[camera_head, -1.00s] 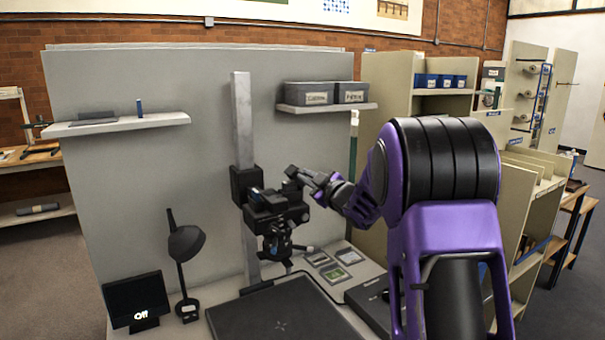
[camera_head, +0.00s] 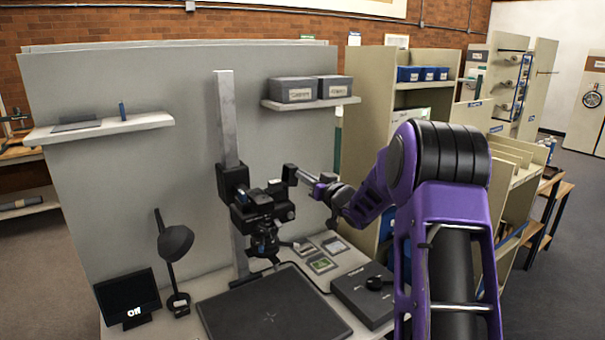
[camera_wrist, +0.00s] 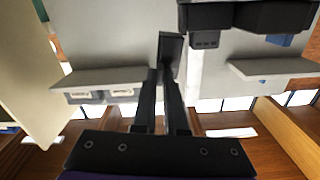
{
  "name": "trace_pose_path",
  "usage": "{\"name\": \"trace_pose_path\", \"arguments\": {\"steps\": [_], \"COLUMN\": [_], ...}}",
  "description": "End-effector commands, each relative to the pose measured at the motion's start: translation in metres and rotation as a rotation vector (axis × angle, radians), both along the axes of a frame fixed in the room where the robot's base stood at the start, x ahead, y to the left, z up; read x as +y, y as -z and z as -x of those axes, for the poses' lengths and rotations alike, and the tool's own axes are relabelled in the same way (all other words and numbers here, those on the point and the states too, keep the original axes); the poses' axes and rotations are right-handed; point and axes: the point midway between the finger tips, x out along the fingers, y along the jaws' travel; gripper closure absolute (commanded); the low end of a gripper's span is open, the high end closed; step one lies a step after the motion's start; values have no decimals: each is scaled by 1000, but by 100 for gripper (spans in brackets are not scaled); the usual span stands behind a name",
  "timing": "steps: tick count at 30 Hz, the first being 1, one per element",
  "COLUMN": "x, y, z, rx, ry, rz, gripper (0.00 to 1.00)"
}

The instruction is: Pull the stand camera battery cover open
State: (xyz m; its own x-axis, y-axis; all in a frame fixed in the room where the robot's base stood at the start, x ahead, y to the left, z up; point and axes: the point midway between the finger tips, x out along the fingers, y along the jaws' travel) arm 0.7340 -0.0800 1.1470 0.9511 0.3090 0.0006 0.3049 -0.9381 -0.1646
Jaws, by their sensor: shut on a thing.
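The stand camera (camera_head: 262,208) is a black body on a grey upright post, above the dark copy board. In the wrist view its dark underside or side shows at the top right (camera_wrist: 245,18). My gripper (camera_head: 303,177) is just right of the camera body, and its fingers show in the wrist view (camera_wrist: 168,82). They are shut on a small dark flat piece, which appears to be the battery cover (camera_wrist: 171,48). In the head view this piece (camera_head: 290,174) stands out beside the camera's upper right. Whether it still joins the camera is hard to tell.
The copy board (camera_head: 270,308) lies below, with several small framed cards and a dark box (camera_head: 362,292) to its right. A lamp (camera_head: 174,243) and a small screen (camera_head: 128,298) stand left. A shelf with grey boxes (camera_head: 296,90) is above my gripper.

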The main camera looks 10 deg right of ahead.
Motion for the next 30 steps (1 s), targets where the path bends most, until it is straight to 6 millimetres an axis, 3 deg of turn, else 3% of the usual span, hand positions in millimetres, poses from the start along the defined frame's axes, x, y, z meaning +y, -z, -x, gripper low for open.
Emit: {"name": "trace_pose_path", "arguments": {"steps": [22, 23, 27, 30], "x": [-4, -4, -4, -4], "y": [5, 5, 5, 4], "z": [-1, -1, -1, -1], "rx": [32, 32, 32, 31], "ry": [0, 0, -1, 0], "rz": [-87, -87, -88, -88], "gripper": [100, 89, 63, 60]}}
